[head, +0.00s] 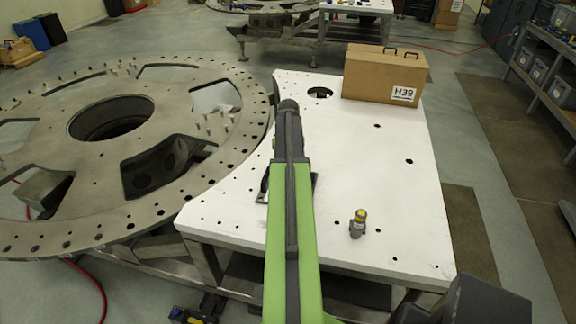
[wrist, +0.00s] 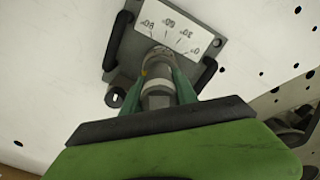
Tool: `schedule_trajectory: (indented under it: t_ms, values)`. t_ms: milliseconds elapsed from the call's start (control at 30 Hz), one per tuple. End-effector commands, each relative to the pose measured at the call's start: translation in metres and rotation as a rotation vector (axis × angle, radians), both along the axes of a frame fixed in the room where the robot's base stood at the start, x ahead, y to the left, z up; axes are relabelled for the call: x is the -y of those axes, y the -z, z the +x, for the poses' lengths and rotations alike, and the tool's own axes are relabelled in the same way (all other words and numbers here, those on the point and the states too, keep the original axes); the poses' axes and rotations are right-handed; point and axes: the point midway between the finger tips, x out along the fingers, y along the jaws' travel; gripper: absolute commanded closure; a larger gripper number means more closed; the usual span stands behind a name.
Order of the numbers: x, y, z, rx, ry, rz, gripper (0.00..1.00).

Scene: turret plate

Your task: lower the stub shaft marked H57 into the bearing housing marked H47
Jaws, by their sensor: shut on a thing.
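My gripper (wrist: 160,80) shows in the wrist view with its green fingers closed on a grey metal part with a yellowish band, which looks like a stub shaft (wrist: 157,98). No H57 mark can be read on it. Behind the part lies a dark grey plate (wrist: 190,75) with a white scale label and two black handles. I cannot tell whether the part touches this plate. In the head view my arm hides the gripper, the held part and most of the plate (head: 263,187). I can identify no housing marked H47.
The white table (head: 375,195) carries a small grey and yellow fitting (head: 358,224) at front right and a cardboard box marked H39 (head: 383,75) at the back. A large drilled ring plate (head: 200,160) adjoins the left side. The table's right side is mostly clear.

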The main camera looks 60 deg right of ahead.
Motion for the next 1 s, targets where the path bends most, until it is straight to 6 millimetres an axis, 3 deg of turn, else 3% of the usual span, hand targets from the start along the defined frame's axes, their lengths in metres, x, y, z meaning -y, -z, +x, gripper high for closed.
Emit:
schedule_trajectory:
  t_ms: [367,933,967,1000]
  values:
    - [0.0,0.021,0.0,0.0,0.001,0.0,1.0]
    - [0.001,0.022,-0.001,0.0,0.001,0.0,1.0]
    - [0.001,0.022,-0.001,0.0,0.001,0.0,0.61]
    - [0.001,0.022,-0.001,0.0,0.001,0.0,0.56]
